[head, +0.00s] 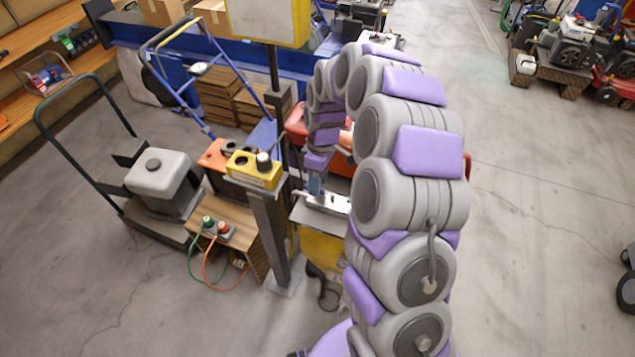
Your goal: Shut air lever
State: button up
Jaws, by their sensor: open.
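My grey and purple arm arches over from the lower right and comes down just right of the post. My gripper (321,200) is at its end, small and partly hidden, over a machine with a yellow panel (322,246). It is open, and I see nothing held in it.
A wooden box with a green and an orange cable (223,228) stands left of the post. A blue-handled machine (198,70) and an orange-red machine (300,122) stand behind. Open concrete floor lies at right.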

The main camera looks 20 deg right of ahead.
jog(key=shift+a+f, duration=0.1)
jog(key=shift+a, duration=0.4)
jog(key=shift+c, duration=0.8)
jog(key=shift+d, duration=0.2)
grip_shut()
